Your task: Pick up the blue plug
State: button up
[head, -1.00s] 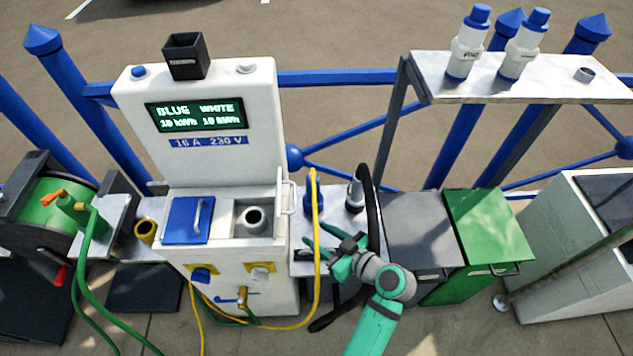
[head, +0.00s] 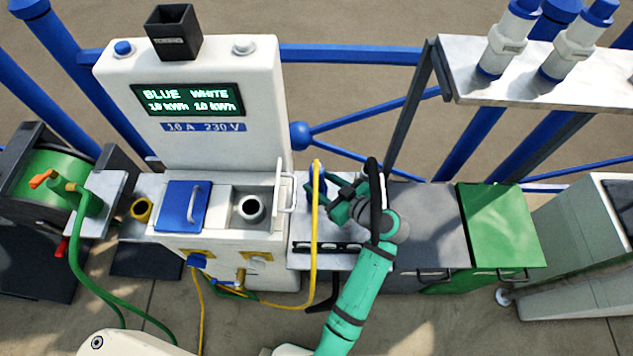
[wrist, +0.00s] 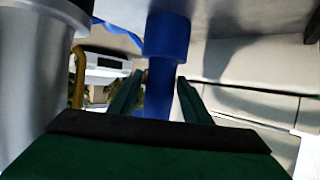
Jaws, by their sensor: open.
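The blue plug (head: 321,181) stands upright on the grey shelf right of the white power pedestal, partly hidden behind a yellow cable in the head view. In the wrist view the blue plug (wrist: 166,38) is a blue cylinder with a wider upper part and a narrower lower part. My gripper (head: 338,202) is close to the plug at its right. In the wrist view my open gripper (wrist: 160,82) has one green finger on each side of the plug's narrower part. Whether the fingers touch it cannot be told.
The yellow cable (head: 315,240) hangs down in front of the shelf. A black cable (head: 375,205) loops up beside my wrist. The white pedestal (head: 190,100) stands left, and grey (head: 430,215) and green (head: 500,230) bins stand right. A large grey cylinder (wrist: 35,70) is near at the left in the wrist view.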

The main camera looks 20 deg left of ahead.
jog(key=shift+x, duration=2.7)
jog(key=c, duration=0.4)
jog(key=shift+s, duration=0.1)
jog(key=c, duration=0.6)
jog(key=shift+c, duration=0.2)
jog(key=shift+r, duration=0.1)
